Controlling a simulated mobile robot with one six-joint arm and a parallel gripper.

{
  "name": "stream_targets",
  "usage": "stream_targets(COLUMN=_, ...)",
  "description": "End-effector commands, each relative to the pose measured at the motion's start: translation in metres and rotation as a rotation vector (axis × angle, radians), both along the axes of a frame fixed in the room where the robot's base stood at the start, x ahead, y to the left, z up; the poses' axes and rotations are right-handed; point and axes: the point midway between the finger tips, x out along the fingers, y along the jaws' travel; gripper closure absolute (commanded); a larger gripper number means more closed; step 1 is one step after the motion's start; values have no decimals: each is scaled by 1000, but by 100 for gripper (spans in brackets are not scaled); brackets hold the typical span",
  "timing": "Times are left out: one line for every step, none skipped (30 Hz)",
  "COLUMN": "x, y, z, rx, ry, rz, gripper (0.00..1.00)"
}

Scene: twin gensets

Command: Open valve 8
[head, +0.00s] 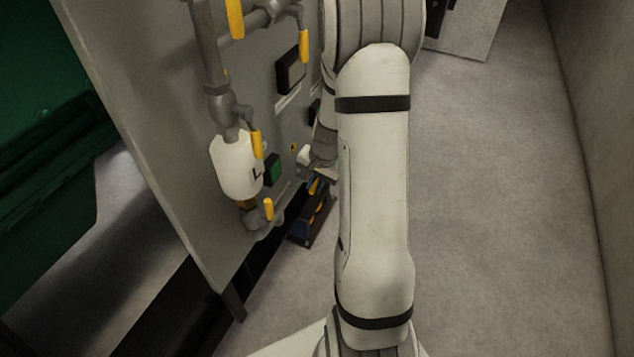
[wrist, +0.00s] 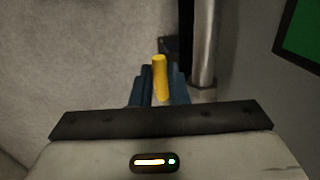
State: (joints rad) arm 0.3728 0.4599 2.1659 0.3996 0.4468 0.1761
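Several yellow valve handles sit on grey pipes on a grey panel; no valve number is readable, so I cannot tell which is valve 8. In the head view my gripper (head: 315,180) is low at the panel's right side, mostly hidden by my arm, with a bit of yellow at it. In the wrist view a yellow handle (wrist: 160,78) stands between the two dark blue fingers of my gripper (wrist: 160,90). The fingers are close on both sides of it. I cannot tell whether they touch it.
Other yellow handles (head: 257,144) and (head: 268,208) are near a white canister (head: 236,166) on the panel (head: 160,90). In the wrist view a vertical metal pipe (wrist: 204,45) stands just right of the fingers. A green screen (wrist: 303,35) is at upper right. Grey floor (head: 500,200) is clear at right.

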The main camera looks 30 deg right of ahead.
Motion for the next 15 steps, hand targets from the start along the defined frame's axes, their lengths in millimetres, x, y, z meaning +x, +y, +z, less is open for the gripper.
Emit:
stream_targets(x=0, y=0, z=0, rx=0, ry=0, rz=0, gripper=98)
stream_targets(x=0, y=0, z=0, rx=0, ry=0, rz=0, gripper=100)
stream_targets(x=0, y=0, z=0, rx=-1, ry=-1, rz=0, gripper=100)
stream_targets(x=0, y=0, z=0, rx=-1, ry=-1, rz=0, gripper=100)
stream_targets(x=0, y=0, z=0, rx=0, ry=-1, rz=0, gripper=100)
stream_targets(x=0, y=0, z=0, rx=0, ry=-1, rz=0, gripper=100)
stream_targets(x=0, y=0, z=0, rx=0, ry=-1, rz=0, gripper=100)
stream_targets(x=0, y=0, z=0, rx=0, ry=-1, rz=-1, gripper=100)
stream_targets(x=0, y=0, z=1, rx=0, ry=-1, rz=-1, gripper=100)
stream_targets(x=0, y=0, z=1, rx=0, ry=-1, rz=-1, gripper=100)
stream_targets(x=1, y=0, z=1, rx=0, ry=-1, rz=-1, gripper=100)
stream_targets(x=1, y=0, z=1, rx=-1, ry=-2, rz=-1, gripper=100)
stream_targets(x=1, y=0, z=0, rx=-1, ry=-2, rz=-1, gripper=100)
stream_targets(x=0, y=0, z=0, rx=-3, ry=-4, rz=-1, gripper=100)
stream_targets(x=0, y=0, z=-2, rx=-10, ry=-10, rz=-1, gripper=100)
